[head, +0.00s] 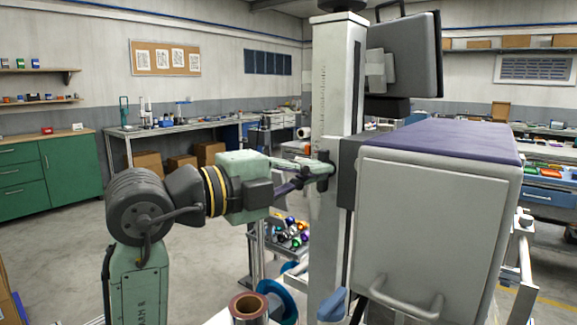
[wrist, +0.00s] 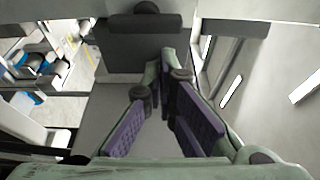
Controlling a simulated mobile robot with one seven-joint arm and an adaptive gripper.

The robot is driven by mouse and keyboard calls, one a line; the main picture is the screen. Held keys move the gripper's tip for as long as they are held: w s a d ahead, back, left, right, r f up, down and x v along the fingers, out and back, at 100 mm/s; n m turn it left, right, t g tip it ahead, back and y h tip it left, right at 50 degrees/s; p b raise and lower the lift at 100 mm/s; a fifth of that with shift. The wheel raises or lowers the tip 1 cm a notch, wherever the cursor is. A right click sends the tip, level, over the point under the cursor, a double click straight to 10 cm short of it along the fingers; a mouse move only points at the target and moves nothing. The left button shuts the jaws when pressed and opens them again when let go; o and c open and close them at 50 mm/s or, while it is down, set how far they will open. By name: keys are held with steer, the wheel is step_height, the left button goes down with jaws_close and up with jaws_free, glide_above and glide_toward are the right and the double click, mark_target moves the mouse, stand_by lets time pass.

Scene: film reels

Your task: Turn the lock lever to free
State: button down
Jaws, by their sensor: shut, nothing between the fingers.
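The tall pale column (head: 335,90) with a ruled scale carries a dark carriage block (head: 348,165) beside a large grey box. My gripper (head: 326,170) reaches in from the left, its fingertips close to the small dark part at the column's front. In the wrist view my gripper (wrist: 160,70) is shut and empty, with purple pads along its fingers. A dark horizontal bar with a round knob (wrist: 140,20) lies just beyond the fingertips. It may be the lock lever, but I cannot tell for sure, nor whether the fingertips touch it.
The grey box (head: 430,230) with a purple top and a front handle fills the right. A blue reel (head: 280,300) and a brown-topped roll (head: 249,306) stand low by the column. Colourful reels (head: 290,235) lie behind. Open floor (head: 60,240) shows at left.

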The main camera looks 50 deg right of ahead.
steer(key=x, duration=0.3)
steer(key=shift+d+p, duration=0.25)
steer(key=shift+p, duration=0.15)
